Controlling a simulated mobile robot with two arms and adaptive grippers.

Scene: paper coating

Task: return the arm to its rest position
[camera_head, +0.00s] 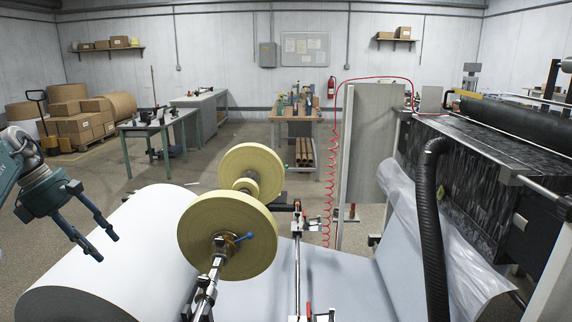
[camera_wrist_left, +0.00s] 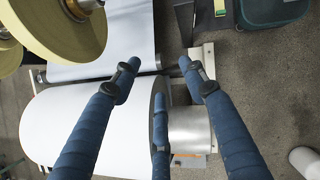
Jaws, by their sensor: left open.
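My right gripper does not show in either view.
Two yellow tape rolls (camera_head: 228,236) stand on a spindle right of the white roll. A black hose (camera_head: 431,230) and the coating machine (camera_head: 490,160) fill the right side. Tables (camera_head: 158,122) and stacked boxes (camera_head: 82,127) stand farther back. Floor is open at the left.

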